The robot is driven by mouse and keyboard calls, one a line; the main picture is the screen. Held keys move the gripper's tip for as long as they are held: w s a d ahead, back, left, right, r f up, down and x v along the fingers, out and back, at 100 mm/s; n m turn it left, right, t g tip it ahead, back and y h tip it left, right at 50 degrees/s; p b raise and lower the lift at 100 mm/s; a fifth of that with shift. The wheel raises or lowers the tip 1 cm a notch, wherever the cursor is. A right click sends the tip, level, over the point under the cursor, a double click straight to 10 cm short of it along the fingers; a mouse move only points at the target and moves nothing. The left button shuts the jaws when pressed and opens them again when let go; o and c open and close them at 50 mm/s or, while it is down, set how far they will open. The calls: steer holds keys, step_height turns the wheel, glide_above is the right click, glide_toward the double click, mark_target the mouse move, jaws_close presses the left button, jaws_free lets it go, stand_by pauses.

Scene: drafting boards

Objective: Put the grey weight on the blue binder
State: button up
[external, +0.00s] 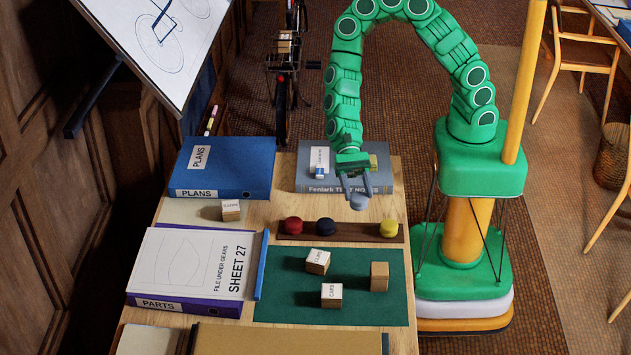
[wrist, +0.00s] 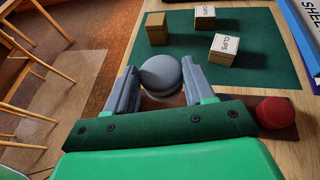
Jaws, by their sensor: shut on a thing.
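The blue binder (external: 240,155), labelled PLANS, lies flat at the back left of the table, left of my gripper. Its top looks bare apart from its label. It is not visible in the wrist view.
The wooden strip (external: 352,232) holds red (external: 293,226), dark blue (external: 326,228) and yellow (external: 389,229) weights. A grey-blue book (external: 310,187) with small items lies behind my gripper. A small box (external: 231,210) stands before the binder. A green mat (external: 280,308) holds three boxes.

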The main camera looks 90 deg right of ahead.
steer(key=shift+w+d+r, duration=0.25)
steer(key=shift+w, duration=0.15)
steer(key=w+d+r+m+t, duration=0.2)
steer(key=w+d+m+t, duration=0.1)
steer(key=w+d, duration=0.5)
steer(key=w+d+r+m+t+h, duration=0.1)
steer(key=w+d+r+m+t, duration=0.25)
steer(key=d, duration=0.75)
steer(key=w+d+r+m+t, duration=0.1)
steer(key=w+d+m+t, duration=0.25)
steer(key=w+d, duration=0.55)
steer(key=n, duration=0.1)
glide_above(247, 158)
steer(key=s, duration=0.1)
steer(key=shift+h, duration=0.3)
step_height(247, 158, down, 8)
steer(key=shift+s+d+f, duration=0.1)
steer(key=shift+s+f, duration=0.05)
steer(key=shift+w+f, duration=0.75)
steer(key=shift+f, duration=1.6)
steer(key=o, duration=1.4)
steer(key=shift+f, duration=0.15)
